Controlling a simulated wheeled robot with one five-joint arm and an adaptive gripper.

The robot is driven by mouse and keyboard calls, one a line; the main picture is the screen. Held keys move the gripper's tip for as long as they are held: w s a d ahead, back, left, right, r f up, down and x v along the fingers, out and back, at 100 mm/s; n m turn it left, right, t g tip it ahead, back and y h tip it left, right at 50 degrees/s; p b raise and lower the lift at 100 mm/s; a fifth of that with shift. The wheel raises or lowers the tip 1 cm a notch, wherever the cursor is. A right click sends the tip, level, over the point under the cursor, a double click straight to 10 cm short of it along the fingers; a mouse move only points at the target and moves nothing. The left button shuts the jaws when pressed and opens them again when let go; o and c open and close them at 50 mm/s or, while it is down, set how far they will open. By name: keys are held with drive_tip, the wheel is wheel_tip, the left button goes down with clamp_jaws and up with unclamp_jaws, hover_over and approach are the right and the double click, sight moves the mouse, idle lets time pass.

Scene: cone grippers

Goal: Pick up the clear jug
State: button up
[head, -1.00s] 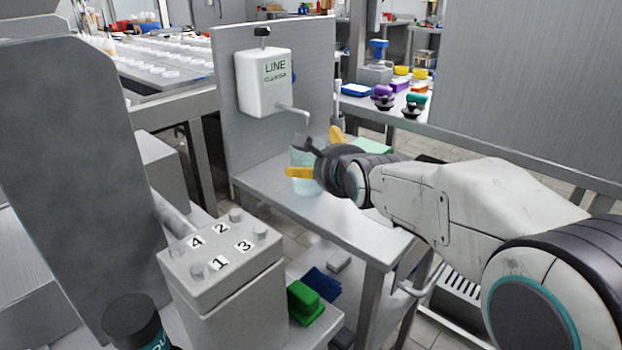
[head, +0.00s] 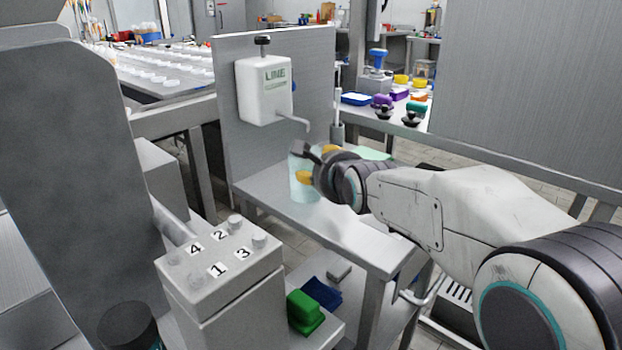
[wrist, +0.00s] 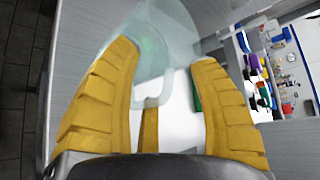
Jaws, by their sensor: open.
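The clear jug (head: 300,188) is a pale, see-through vessel standing on the grey bench under the dispenser's spout. My gripper (head: 312,162) is at the jug's right side, partly in front of it in the head view. In the wrist view the yellow fingers of my gripper (wrist: 165,75) are spread apart. The jug (wrist: 160,35) shows ahead of and between them there, with its pale handle reaching toward the palm. The fingers are close to the handle; I cannot tell whether they touch it. Part of the jug is hidden behind my gripper.
A white dispenser (head: 264,90) with a bent spout (head: 295,122) hangs on the grey panel above the jug. A box with numbered buttons (head: 222,265) stands in front at left. A green block (head: 305,308) lies on the lower shelf. Free bench surface (head: 345,235) lies in front of the jug.

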clamp_jaws()
drive_tip(key=shift+r, duration=0.1)
idle(0.5)
